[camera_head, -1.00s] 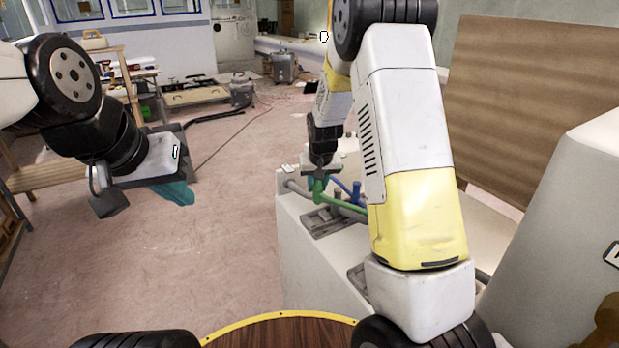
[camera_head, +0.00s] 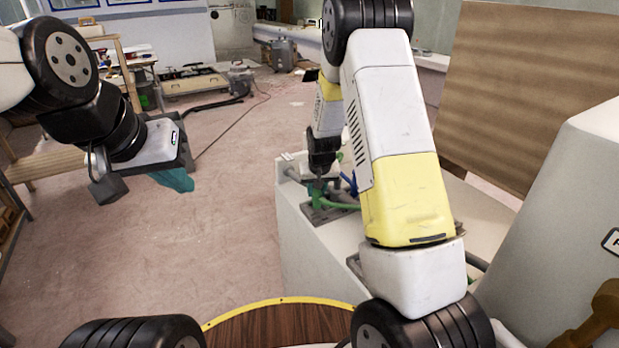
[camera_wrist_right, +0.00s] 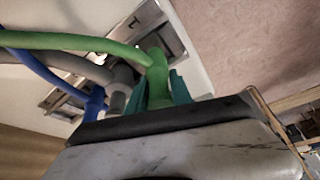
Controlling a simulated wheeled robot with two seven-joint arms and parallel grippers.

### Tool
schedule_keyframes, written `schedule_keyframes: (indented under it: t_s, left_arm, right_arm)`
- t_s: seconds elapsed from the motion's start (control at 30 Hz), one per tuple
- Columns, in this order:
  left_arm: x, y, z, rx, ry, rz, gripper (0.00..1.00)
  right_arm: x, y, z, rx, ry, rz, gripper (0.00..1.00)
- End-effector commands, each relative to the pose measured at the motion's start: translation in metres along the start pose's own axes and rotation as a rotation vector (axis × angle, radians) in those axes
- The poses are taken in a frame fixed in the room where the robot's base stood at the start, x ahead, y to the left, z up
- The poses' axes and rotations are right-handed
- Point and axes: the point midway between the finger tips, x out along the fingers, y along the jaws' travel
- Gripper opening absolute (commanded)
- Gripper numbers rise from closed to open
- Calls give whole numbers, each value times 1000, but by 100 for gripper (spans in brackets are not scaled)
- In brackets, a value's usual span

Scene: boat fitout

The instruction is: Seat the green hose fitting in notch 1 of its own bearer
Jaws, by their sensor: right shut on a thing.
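My right gripper (camera_head: 318,184) points down over the white bench and is shut on the green hose fitting (camera_wrist_right: 156,72). The fitting stands between its teal fingers in the right wrist view, and a green hose runs off to the left. The grey bearer (camera_head: 335,215) lies directly beneath on the bench top. In the right wrist view the bearer's plate (camera_wrist_right: 170,42) carries a dark mark near a slot, beside the fitting. I cannot tell whether the fitting sits in a notch, as its lower end is hidden. My left gripper (camera_head: 174,180) hangs over the floor, its finger gap not visible.
A blue fitting (camera_wrist_right: 95,104) and a grey fitting (camera_wrist_right: 121,80) with hoses stand close beside the green one. The white bench (camera_head: 300,240) has free room in front. A brown board (camera_head: 515,100) stands at the right.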

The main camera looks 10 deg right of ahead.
Motion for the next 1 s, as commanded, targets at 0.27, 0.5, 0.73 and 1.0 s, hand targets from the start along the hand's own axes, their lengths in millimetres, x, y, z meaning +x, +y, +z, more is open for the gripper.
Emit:
schedule_keyframes:
  t_s: [0.27,0.5,0.73,1.0]
  left_arm:
    - [0,0,0,0,0,0,0]
    - [0,0,0,0,0,0,0]
    - [0,0,0,0,0,0,0]
    - [0,0,0,0,0,0,0]
  right_arm:
    - [0,0,0,0,0,0,0]
    - [4,0,2,0,0,0,0]
    - [8,0,3,0,0,0,0]
    - [10,0,4,0,1,0,52]
